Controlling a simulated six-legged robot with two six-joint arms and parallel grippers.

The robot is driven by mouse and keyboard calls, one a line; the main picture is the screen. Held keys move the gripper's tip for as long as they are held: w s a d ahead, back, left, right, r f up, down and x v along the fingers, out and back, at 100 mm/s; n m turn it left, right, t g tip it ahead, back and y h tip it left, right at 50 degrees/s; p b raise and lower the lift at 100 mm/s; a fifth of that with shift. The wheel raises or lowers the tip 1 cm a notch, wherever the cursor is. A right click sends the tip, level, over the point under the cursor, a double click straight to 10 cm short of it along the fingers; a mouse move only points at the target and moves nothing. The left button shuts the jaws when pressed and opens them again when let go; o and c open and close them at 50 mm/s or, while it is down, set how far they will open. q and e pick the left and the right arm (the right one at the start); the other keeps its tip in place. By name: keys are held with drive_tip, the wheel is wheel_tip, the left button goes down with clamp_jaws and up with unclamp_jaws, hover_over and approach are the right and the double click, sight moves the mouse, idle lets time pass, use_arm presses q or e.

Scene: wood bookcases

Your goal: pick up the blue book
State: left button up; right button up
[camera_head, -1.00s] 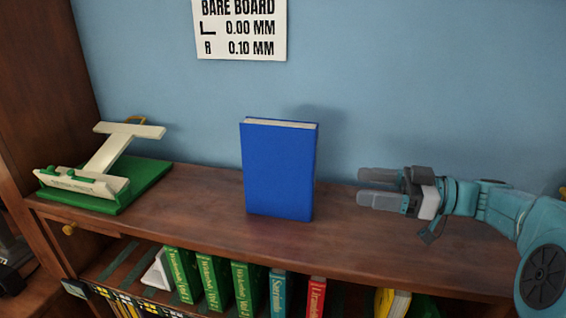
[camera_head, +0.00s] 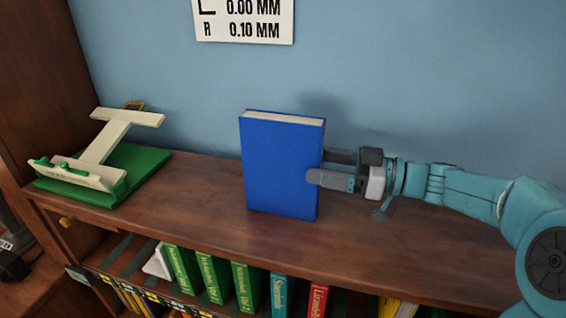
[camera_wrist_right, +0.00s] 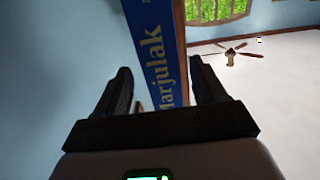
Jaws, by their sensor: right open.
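The blue book (camera_head: 280,165) stands upright on top of the wooden bookcase, its cover facing the head camera. My right gripper (camera_head: 318,167) is at the book's right edge, one finger in front of the cover and the other behind it. In the right wrist view, the book's spine (camera_wrist_right: 168,60) with yellow lettering lies between the two open fingers of the right gripper (camera_wrist_right: 160,88), with a gap visible on each side. My left gripper is not in view.
A green and cream stand (camera_head: 110,165) sits on the left of the bookcase top (camera_head: 400,240). A paper sign (camera_head: 245,20) hangs on the blue wall behind.

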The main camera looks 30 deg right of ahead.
sight(294, 160)
drive_tip(key=shift+w+a, duration=0.2)
drive_tip(key=shift+w, duration=0.1)
drive_tip(key=shift+w+a+r, duration=0.1)
drive_tip(key=shift+a, duration=0.25)
drive_tip(key=p+x, duration=0.1)
drive_tip(key=x, duration=0.1)
drive_tip(key=shift+w+a+r, duration=0.15)
drive_tip(key=shift+a+r, duration=0.05)
drive_tip(key=shift+a, duration=0.25)
drive_tip(key=shift+w+a+f+p, duration=0.15)
drive_tip(key=shift+w+a, duration=0.05)
drive_tip(key=shift+w, duration=0.3)
drive_tip(key=shift+w+a+f+p, duration=0.15)
drive_tip(key=shift+w+a, duration=0.05)
drive_tip(key=shift+w, duration=0.35)
drive_tip(key=shift+s+a+r, duration=0.1)
drive_tip(key=shift+s, duration=0.2)
drive_tip(key=shift+c, duration=0.3)
drive_tip(key=shift+w, duration=0.15)
clamp_jaws()
